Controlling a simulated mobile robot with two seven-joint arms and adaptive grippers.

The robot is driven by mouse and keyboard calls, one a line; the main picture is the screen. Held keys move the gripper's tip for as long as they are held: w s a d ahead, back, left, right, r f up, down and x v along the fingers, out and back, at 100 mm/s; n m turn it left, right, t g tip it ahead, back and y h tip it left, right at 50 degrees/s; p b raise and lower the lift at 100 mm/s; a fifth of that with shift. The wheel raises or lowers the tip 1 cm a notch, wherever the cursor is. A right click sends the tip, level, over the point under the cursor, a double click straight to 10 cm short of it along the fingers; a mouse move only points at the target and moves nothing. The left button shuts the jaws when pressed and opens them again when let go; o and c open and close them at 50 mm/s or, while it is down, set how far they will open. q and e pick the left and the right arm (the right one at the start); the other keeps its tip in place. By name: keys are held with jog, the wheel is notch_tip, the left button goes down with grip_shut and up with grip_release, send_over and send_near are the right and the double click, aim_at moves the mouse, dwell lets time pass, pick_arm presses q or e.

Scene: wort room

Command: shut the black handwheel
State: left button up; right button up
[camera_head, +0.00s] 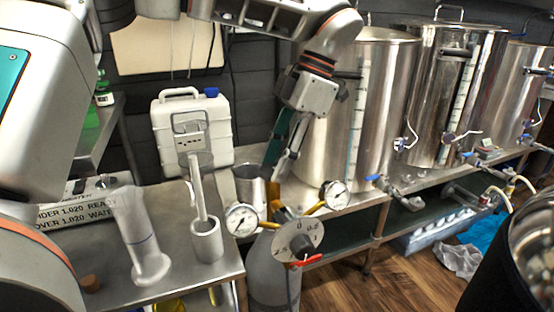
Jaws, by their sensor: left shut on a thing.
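My left gripper (279,170) comes down from above, fingers pointing down, just behind the twin-gauge fitting. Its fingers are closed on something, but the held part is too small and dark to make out. I cannot clearly pick out a black handwheel; a dark piece shows at the fingertips. Below stands a grey gas cylinder (268,272), with a brass fitting, a left gauge (241,219), a right gauge (334,195) and a grey numbered dial (299,241) in front. A red lever (308,260) sits under the dial. My right gripper is not in view.
A steel cup (249,185) stands close left of my fingers. A white jerrycan (192,132), a clear cylinder (140,240) and a metal holder (207,241) are on the left bench. Large steel kettles (370,110) stand right. Wooden floor (400,280) is open at front.

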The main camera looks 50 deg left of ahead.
pick_arm(q)
jog(key=shift+s+d+f+m+t+y, duration=0.1)
jog(key=shift+m+t+y, duration=0.4)
jog(key=shift+m, duration=1.4)
jog(key=o, duration=1.1)
jog(key=shift+y, duration=0.3)
jog(key=shift+v, duration=3.75)
